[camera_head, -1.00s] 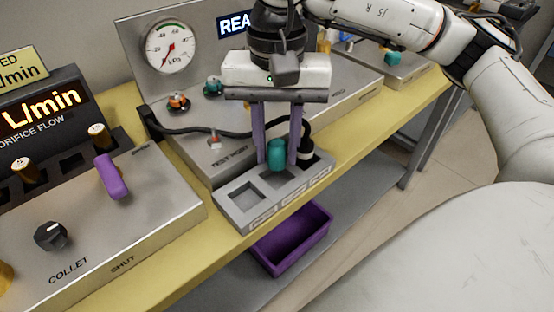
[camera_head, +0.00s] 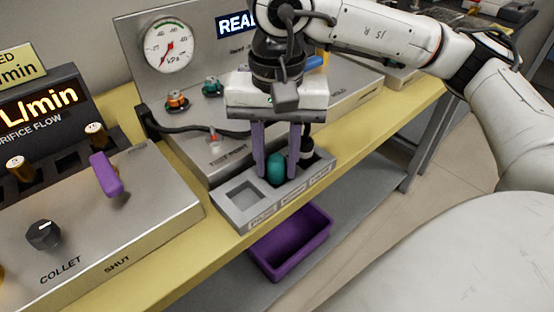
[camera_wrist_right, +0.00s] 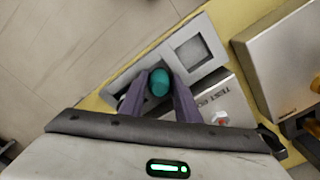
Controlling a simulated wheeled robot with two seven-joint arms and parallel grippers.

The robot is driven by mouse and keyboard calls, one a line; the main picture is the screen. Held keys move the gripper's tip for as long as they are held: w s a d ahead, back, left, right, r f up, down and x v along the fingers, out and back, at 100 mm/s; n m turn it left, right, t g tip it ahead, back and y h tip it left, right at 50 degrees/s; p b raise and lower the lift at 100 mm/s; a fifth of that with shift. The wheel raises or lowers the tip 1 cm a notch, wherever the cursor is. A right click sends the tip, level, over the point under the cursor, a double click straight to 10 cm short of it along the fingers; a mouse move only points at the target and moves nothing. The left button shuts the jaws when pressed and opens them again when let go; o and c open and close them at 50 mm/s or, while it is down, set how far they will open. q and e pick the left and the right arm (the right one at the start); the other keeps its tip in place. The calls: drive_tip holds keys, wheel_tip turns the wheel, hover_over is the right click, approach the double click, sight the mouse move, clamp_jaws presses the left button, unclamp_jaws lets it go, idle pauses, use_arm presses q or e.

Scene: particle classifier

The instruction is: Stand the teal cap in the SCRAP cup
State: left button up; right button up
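The teal cap (camera_head: 277,168) is upright between the purple fingers of my right gripper (camera_head: 277,172). It also shows between the fingertips in the right wrist view (camera_wrist_right: 158,82). The right gripper is shut on it from both sides. The cap is at the middle compartment of the grey three-cup tray (camera_head: 232,215); its lower end is hidden by the tray's front wall, so I cannot tell whether it touches the floor. The left compartment (camera_head: 243,194) is empty. The cup labels are too small to read. My left gripper is not in view.
A black fitting (camera_head: 307,147) stands by the tray's right compartment, behind my fingers. A black hose (camera_head: 190,131) runs behind the tray. Orange (camera_head: 176,101) and teal (camera_head: 212,87) fittings sit on the test panel. A purple bin (camera_head: 290,244) is below the bench edge.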

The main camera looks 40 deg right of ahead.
sight(276, 158)
drive_tip(key=o, duration=0.3)
drive_tip(key=shift+s+a+f, duration=0.1)
drive_tip(key=shift+f, duration=0.4)
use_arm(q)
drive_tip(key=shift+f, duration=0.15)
use_arm(e)
drive_tip(key=shift+s, duration=0.1)
drive_tip(key=shift+r+p, duration=0.45)
drive_tip(key=shift+p, duration=0.1)
use_arm(q)
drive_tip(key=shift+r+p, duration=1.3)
drive_tip(key=shift+p, duration=0.1)
use_arm(e)
drive_tip(key=shift+w+r, duration=0.2)
drive_tip(key=shift+r, duration=6.1)
